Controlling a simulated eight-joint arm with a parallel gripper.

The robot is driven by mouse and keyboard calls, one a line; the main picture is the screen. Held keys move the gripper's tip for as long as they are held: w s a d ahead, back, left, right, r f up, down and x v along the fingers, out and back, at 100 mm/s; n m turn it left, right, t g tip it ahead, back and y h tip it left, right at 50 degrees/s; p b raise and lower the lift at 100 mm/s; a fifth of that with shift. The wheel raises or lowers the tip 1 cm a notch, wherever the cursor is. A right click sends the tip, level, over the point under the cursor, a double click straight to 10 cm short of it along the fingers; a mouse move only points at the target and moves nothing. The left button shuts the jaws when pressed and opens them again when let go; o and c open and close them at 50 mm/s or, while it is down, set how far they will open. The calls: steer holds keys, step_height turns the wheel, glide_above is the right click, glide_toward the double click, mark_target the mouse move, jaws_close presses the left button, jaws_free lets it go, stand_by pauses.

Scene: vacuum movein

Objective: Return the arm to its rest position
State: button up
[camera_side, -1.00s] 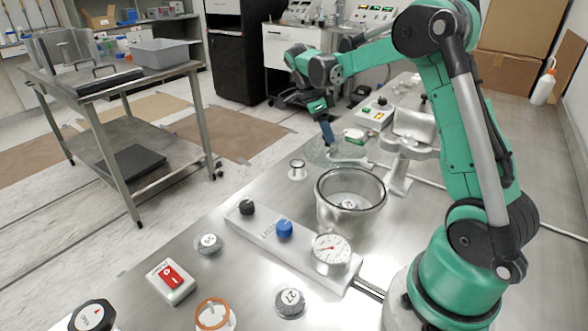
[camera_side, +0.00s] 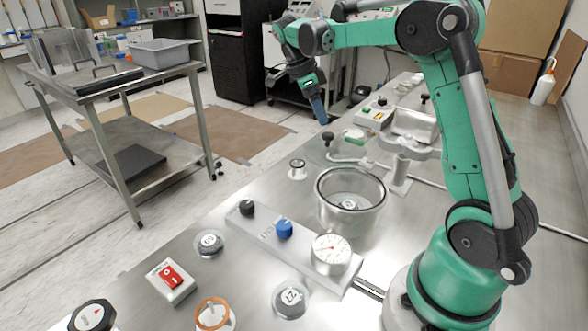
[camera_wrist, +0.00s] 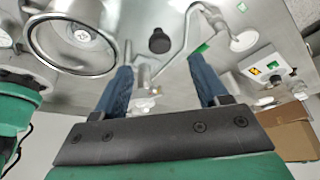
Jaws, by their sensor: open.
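My gripper (camera_side: 319,108) is in the air above the far part of the bench in the side view, fingers pointing down. In the wrist view its two blue fingers (camera_wrist: 164,84) are apart with nothing held between them. Below it in the side view is a dark knob (camera_side: 328,138) by a bent metal arm (camera_side: 350,158). The dark knob also shows in the wrist view (camera_wrist: 159,41), beyond the fingers and not touched.
A round glass-walled chamber (camera_side: 350,222) stands mid-bench, with a pressure gauge (camera_side: 331,250) and valve bar in front. A red-switch box (camera_side: 171,280) is near the front. A control box with buttons (camera_side: 376,113) sits behind. The air around my gripper is clear.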

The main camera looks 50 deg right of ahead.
steer(key=shift+a+r, duration=0.1)
steer(key=shift+r, duration=0.05)
steer(key=shift+a+r+n, duration=0.1)
steer(key=shift+a+n, duration=0.1)
steer(key=shift+n, duration=0.1)
steer(key=s+a+n+t+y, duration=0.1)
steer(key=s+a+n+t, duration=0.2)
steer(key=a+n, duration=0.6)
steer(key=s+a+f+n+t+y, duration=0.1)
steer(key=s+a+n+t, duration=0.3)
steer(key=n, duration=1.3)
steer(key=a+t+y, duration=0.1)
steer(key=a+t, duration=0.2)
steer(key=a, duration=0.3)
steer(key=shift+s+f+n+t, duration=0.15)
steer(key=shift+f+n+t, duration=0.15)
steer(key=shift+n, duration=0.1)
